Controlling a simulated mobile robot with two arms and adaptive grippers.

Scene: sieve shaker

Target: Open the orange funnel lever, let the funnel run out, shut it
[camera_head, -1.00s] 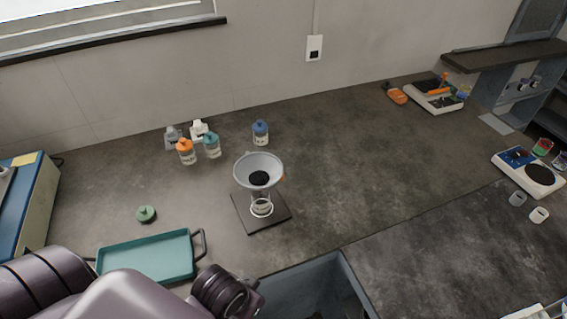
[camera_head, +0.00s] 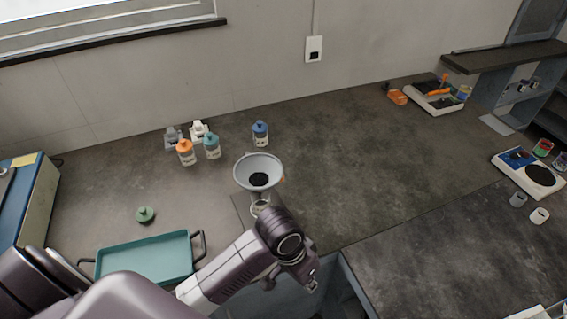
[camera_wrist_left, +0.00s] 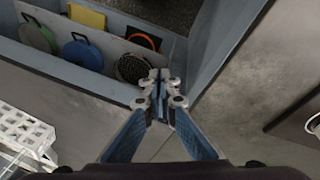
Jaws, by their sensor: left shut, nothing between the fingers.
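The grey funnel (camera_head: 243,164) stands on the counter with dark material in its bowl. A small bit of the orange lever (camera_head: 282,179) shows at its right side. A clear jar (camera_head: 259,208) sits under the funnel on a dark base (camera_head: 240,206), partly hidden by my left arm. My left gripper (camera_head: 311,284) is in front of the stand, over the open drawer, apart from the lever. In the left wrist view my left gripper (camera_wrist_left: 161,82) is shut, with nothing between its fingertips. My right gripper is not in view.
The grey-blue drawer (camera_wrist_left: 212,45) holds several round sieves or lids. A teal tray (camera_head: 150,258) lies left of my arm, a green cap (camera_head: 145,215) behind it.

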